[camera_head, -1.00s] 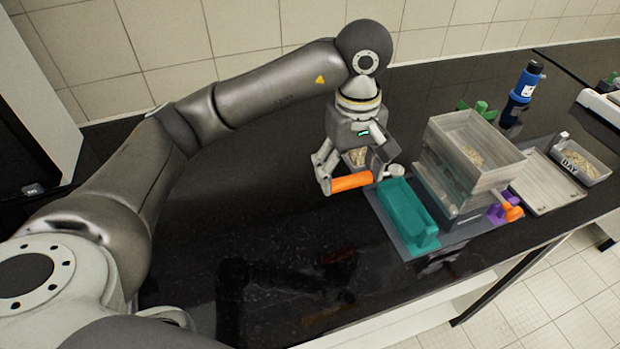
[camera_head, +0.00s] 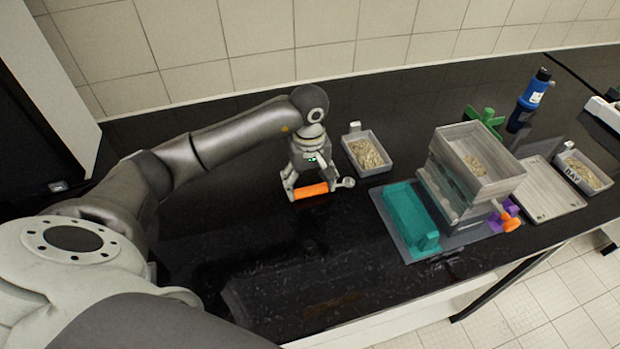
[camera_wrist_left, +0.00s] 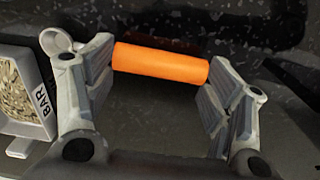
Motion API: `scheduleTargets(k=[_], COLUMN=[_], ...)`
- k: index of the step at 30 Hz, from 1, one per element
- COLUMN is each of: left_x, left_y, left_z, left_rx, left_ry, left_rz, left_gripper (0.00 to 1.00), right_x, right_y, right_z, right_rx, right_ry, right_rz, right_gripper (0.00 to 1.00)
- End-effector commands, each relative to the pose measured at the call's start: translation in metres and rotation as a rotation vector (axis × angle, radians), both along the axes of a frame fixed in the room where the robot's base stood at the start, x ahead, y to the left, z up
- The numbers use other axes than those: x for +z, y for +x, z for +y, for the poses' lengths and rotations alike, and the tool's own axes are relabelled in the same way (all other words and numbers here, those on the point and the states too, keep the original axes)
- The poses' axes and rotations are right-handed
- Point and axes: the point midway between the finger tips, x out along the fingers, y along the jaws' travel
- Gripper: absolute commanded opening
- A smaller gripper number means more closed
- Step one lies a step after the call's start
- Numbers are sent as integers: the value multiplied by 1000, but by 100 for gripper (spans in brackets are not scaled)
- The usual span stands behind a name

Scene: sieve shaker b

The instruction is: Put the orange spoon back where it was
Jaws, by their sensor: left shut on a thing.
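The orange spoon has an orange handle (camera_head: 311,191) and a small grey bowl (camera_head: 346,182), which points right in the head view. My left gripper (camera_head: 308,188) is shut on the orange handle, with a finger at each end of it. In the left wrist view the handle (camera_wrist_left: 160,64) lies between the two fingers, and the grey bowl (camera_wrist_left: 57,42) sticks out past the left finger. The spoon is over the dark counter, left of the trays; its exact height is hard to tell. My right gripper is not in view.
A grey tray of grains (camera_head: 352,150) stands just right of the gripper. Further right are a teal holder (camera_head: 408,216), a clear sieve box (camera_head: 480,150), a flat tray (camera_head: 546,190) and a blue bottle (camera_head: 530,100). The counter in front and left (camera_head: 260,240) is clear.

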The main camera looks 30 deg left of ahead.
Motion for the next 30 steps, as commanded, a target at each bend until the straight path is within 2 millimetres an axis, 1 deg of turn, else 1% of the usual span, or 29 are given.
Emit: scheduleTargets(k=[1, 8, 13, 14, 18, 30], left_x=[-2, -4, -8, -7, -6, -5], left_y=[0, 0, 0, 0, 0, 0], left_z=[-1, 0, 0, 0, 0, -1], left_rx=[0, 0, 0, 0, 0, 0], left_ry=[-1, 0, 0, 0, 0, -1], left_rz=[1, -1, -1, -1, -1, -1], left_gripper=[57, 57, 57, 78, 96, 97], right_x=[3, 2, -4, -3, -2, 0], right_y=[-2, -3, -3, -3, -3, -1], right_z=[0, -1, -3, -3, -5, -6], right_rx=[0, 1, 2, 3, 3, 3], right_ry=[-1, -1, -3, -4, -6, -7], right_rz=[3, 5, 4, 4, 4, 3], right_gripper=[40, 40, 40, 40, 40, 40])
